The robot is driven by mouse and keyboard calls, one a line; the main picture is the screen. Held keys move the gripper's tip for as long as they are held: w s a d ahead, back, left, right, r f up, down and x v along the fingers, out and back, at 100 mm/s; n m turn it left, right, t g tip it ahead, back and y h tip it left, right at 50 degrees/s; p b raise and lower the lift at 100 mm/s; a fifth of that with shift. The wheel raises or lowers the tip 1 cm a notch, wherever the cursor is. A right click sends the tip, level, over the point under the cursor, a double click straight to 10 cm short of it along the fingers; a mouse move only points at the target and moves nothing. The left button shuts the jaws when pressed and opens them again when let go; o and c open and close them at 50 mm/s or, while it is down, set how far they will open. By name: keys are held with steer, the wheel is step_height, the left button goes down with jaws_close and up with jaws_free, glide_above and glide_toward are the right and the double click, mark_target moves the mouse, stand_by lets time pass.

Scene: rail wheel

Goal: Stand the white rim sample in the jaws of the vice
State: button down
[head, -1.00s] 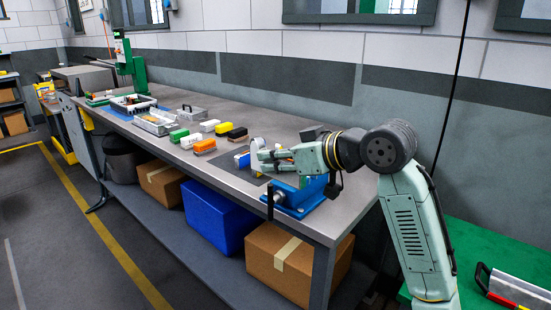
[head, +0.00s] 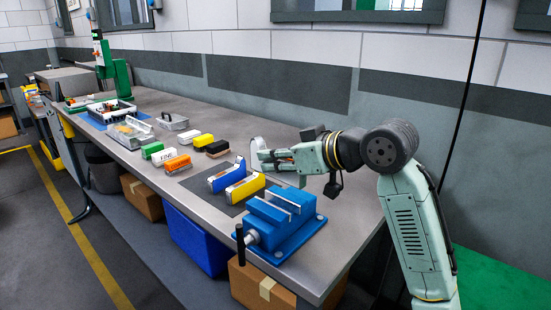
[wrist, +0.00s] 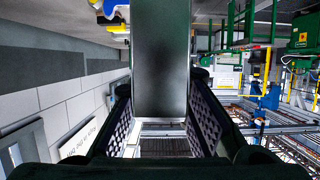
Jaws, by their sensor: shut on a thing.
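The vice (head: 283,228) is blue with pale jaws and a dark handle. It stands at the near right end of the bench, and its jaws are apart with nothing visible between them. My gripper (head: 264,158) is behind the vice and above the bench in the head view. It is shut on the white rim sample (head: 257,147), whose pale curved edge shows at the fingertips.
A blue rim sample (head: 226,177) and a yellow one (head: 246,188) stand on a dark mat left of the vice. Several coloured blocks (head: 177,163), trays and a green press (head: 113,68) stand farther along the bench. The wall runs behind.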

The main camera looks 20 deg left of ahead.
mark_target(280, 179)
steer(key=shift+r, duration=0.15)
steer(key=shift+f+b, duration=1.45)
steer(key=shift+f, duration=1.1)
steer(key=shift+s+f+b, duration=0.1)
steer(key=shift+f+b, duration=0.35)
steer(key=shift+f, duration=0.65)
stand_by(0.6)
steer(key=shift+r+p, duration=0.2)
steer(key=shift+p, duration=0.1)
stand_by(0.6)
steer(key=shift+f, duration=0.25)
stand_by(1.9)
steer(key=shift+d+r+p, duration=0.1)
steer(key=shift+r+p, duration=0.1)
steer(key=shift+p, duration=0.15)
